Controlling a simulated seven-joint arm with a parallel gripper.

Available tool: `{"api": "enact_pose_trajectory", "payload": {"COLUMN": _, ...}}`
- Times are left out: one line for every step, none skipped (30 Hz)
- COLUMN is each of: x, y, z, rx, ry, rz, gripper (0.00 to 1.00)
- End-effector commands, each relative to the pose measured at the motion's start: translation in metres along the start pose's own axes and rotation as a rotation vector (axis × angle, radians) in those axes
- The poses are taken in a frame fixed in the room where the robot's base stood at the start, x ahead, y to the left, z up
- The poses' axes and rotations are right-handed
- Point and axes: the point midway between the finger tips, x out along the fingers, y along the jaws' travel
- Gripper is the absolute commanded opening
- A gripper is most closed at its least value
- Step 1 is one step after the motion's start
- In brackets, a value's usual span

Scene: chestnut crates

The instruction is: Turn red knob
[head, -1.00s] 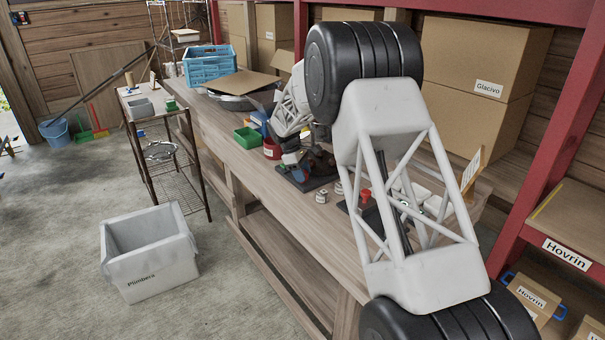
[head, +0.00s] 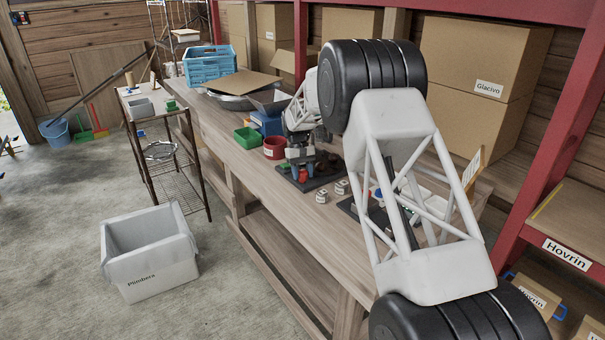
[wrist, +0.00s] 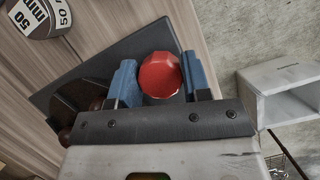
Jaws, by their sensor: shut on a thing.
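The red knob (wrist: 160,76) has a faceted round top and stands on a dark plate (wrist: 140,45). In the head view the knob (head: 303,175) shows small and partly covered at the front left of that plate (head: 325,179). My gripper (wrist: 157,80) is shut on the knob, with one blue finger on each side. In the head view my gripper (head: 303,170) points down at the plate. The knob's base is hidden.
Small labelled weights (head: 322,197) stand right of the plate. A red pot (head: 275,148), a green bin (head: 248,138) and a blue crate (head: 209,64) lie farther back. A white bin (head: 150,255) stands on the floor. The bench's front strip is clear.

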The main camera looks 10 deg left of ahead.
Motion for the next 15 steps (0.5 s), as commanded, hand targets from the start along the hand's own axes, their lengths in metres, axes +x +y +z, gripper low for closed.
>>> {"api": "enact_pose_trajectory", "payload": {"x": -0.0007, "y": 0.0002, "z": 0.0001, "rx": 0.021, "ry": 0.001, "rz": -0.009, "gripper": 0.2}}
{"api": "enact_pose_trajectory", "payload": {"x": -0.0007, "y": 0.0002, "z": 0.0001, "rx": 0.032, "ry": 0.001, "rz": -0.013, "gripper": 0.2}}
{"api": "enact_pose_trajectory", "payload": {"x": -0.0006, "y": 0.0002, "z": 0.0001, "rx": 0.045, "ry": 0.001, "rz": -0.018, "gripper": 0.2}}
{"api": "enact_pose_trajectory", "payload": {"x": -0.0007, "y": 0.0001, "z": 0.0001, "rx": 0.055, "ry": 0.001, "rz": -0.022, "gripper": 0.2}}
{"api": "enact_pose_trajectory", "payload": {"x": -0.0006, "y": 0.0, "z": 0.0001, "rx": 0.062, "ry": 0.001, "rz": -0.026, "gripper": 0.2}}
{"api": "enact_pose_trajectory", "payload": {"x": -0.0006, "y": -0.0001, "z": 0.0001, "rx": 0.07, "ry": 0.001, "rz": -0.029, "gripper": 0.2}}
{"api": "enact_pose_trajectory", "payload": {"x": -0.0006, "y": -0.0001, "z": 0.0001, "rx": 0.075, "ry": 0.001, "rz": -0.032, "gripper": 0.2}}
{"api": "enact_pose_trajectory", "payload": {"x": -0.0006, "y": -0.0002, "z": 0.0001, "rx": 0.079, "ry": 0.001, "rz": -0.033, "gripper": 0.2}}
{"api": "enact_pose_trajectory", "payload": {"x": -0.0006, "y": -0.0002, "z": 0.0001, "rx": 0.084, "ry": 0.001, "rz": -0.035, "gripper": 0.2}}
{"api": "enact_pose_trajectory", "payload": {"x": -0.0006, "y": -0.0002, "z": 0.0001, "rx": 0.086, "ry": 0.001, "rz": -0.036, "gripper": 0.2}}
{"api": "enact_pose_trajectory", "payload": {"x": -0.0006, "y": -0.0002, "z": 0.0001, "rx": 0.088, "ry": 0.001, "rz": -0.036, "gripper": 0.2}}
{"api": "enact_pose_trajectory", "payload": {"x": -0.0006, "y": -0.0003, "z": 0.0001, "rx": 0.089, "ry": 0.001, "rz": -0.037, "gripper": 0.2}}
{"api": "enact_pose_trajectory", "payload": {"x": -0.0006, "y": -0.0003, "z": 0.0001, "rx": 0.089, "ry": 0.001, "rz": -0.037, "gripper": 0.2}}
{"api": "enact_pose_trajectory", "payload": {"x": -0.0006, "y": -0.0003, "z": 0.0001, "rx": 0.089, "ry": 0.001, "rz": -0.037, "gripper": 0.2}}
{"api": "enact_pose_trajectory", "payload": {"x": -0.0006, "y": -0.0003, "z": 0.0001, "rx": 0.089, "ry": 0.001, "rz": -0.037, "gripper": 0.2}}
